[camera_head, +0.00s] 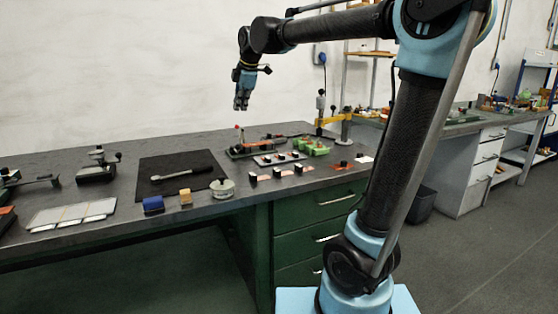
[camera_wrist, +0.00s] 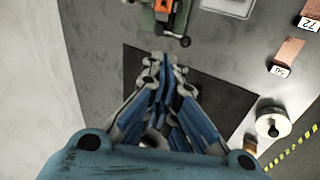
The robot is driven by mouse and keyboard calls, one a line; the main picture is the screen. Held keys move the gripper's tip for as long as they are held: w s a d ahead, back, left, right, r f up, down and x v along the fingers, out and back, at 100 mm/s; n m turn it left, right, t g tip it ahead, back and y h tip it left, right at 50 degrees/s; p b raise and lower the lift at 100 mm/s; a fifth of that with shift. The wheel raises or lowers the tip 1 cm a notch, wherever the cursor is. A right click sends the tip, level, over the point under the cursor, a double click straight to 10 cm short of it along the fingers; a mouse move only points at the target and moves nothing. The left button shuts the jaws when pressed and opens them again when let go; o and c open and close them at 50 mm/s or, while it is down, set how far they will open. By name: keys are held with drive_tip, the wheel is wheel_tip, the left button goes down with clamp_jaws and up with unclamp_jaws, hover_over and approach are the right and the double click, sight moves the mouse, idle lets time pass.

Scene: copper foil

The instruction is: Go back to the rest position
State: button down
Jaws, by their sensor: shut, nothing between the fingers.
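My gripper (camera_head: 241,104) hangs in the air above the back of the workbench in the head view, fingers pointing down. In the wrist view my gripper (camera_wrist: 155,60) shows its fingers closed together with nothing between them. Below it lies a black mat (camera_head: 150,166), which also shows in the wrist view (camera_wrist: 225,95). A dark tool with a pale end (camera_head: 182,174) lies on the mat in the head view. The gripper is well clear of the bench top and touches nothing.
A blue block (camera_head: 153,204), a wooden block (camera_head: 185,197) and a round metal piece (camera_head: 223,188) stand along the front edge. Copper strips with labels (camera_head: 288,173) and a red-handled device (camera_head: 252,147) are to the right. A white panel (camera_head: 72,214) lies at left. The air around the gripper is free.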

drive_tip(key=s+d+f+m+h, duration=0.1)
drive_tip(key=s+d+f+m, duration=0.25)
drive_tip(key=d, duration=0.35)
drive_tip(key=s+d+f+m+g, duration=0.1)
drive_tip(key=s+d+f+m, duration=0.3)
drive_tip(key=d, duration=0.3)
drive_tip(key=s+d+f+m+h, duration=0.1)
drive_tip(key=s+d+f+m, duration=0.3)
drive_tip(key=d, duration=0.3)
drive_tip(key=s+d+f+m, duration=0.3)
drive_tip(key=s+d+f, duration=0.1)
drive_tip(key=s+f, duration=0.2)
drive_tip(key=s+d+f+m+g, duration=0.1)
drive_tip(key=s+d+f+m, duration=0.3)
drive_tip(key=s+f, duration=0.2)
drive_tip(key=s+d+f+m+h, duration=0.1)
drive_tip(key=s+d+f+m, duration=0.2)
drive_tip(key=s+f, duration=0.3)
wheel_tip(320, 180, down, 3)
drive_tip(key=shift+s+d+g, duration=0.25)
drive_tip(key=shift+d+g, duration=0.15)
drive_tip(key=shift+d, duration=0.2)
drive_tip(key=shift+m, duration=0.25)
drive_tip(key=shift+w+f, duration=0.2)
drive_tip(key=shift+w, duration=0.25)
